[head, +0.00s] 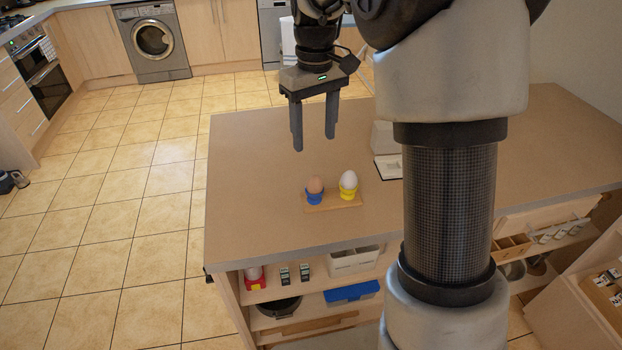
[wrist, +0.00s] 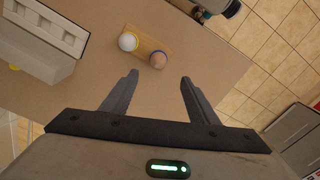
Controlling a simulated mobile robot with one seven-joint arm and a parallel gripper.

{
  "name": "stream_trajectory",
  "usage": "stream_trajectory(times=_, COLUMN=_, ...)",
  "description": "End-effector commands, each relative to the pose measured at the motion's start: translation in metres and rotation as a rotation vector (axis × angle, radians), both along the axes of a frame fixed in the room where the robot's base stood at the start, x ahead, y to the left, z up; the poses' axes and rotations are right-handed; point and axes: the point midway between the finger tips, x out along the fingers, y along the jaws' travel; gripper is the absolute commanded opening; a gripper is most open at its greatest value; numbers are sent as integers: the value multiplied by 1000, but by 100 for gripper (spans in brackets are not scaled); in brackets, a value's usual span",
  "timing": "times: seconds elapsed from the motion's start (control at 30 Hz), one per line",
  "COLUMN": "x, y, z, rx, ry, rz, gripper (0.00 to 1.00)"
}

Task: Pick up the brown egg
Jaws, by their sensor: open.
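The brown egg (head: 315,184) sits upright in a blue egg cup (head: 315,197) on the left of a small wooden board (head: 334,207) on the island counter. In the wrist view the brown egg (wrist: 157,60) is on the right of the board, seen from above. A white egg (head: 348,180) in a yellow egg cup (head: 348,193) stands beside it; the white egg also shows in the wrist view (wrist: 128,42). My gripper (head: 314,145) is open and empty, pointing down above the counter, apart from both eggs. In the wrist view its fingers (wrist: 158,80) are spread.
A white box-shaped thing (head: 387,138) stands on the counter to the right of the eggs, partly behind my arm. The counter (head: 245,185) left of the board is bare. Shelves under its front edge hold boxes and a blue-lidded container (head: 351,292).

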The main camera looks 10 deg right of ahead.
Motion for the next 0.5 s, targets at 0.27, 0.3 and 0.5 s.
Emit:
stream_trajectory(times=0.27, x=-1, y=0, z=-61, rx=0, ry=2, rz=0, gripper=54)
stream_trajectory(times=0.3, x=-1, y=0, z=-67, rx=-1, ry=2, rz=0, gripper=54)
stream_trajectory(times=0.5, x=0, y=0, z=-82, rx=0, ry=0, rz=0, gripper=54)
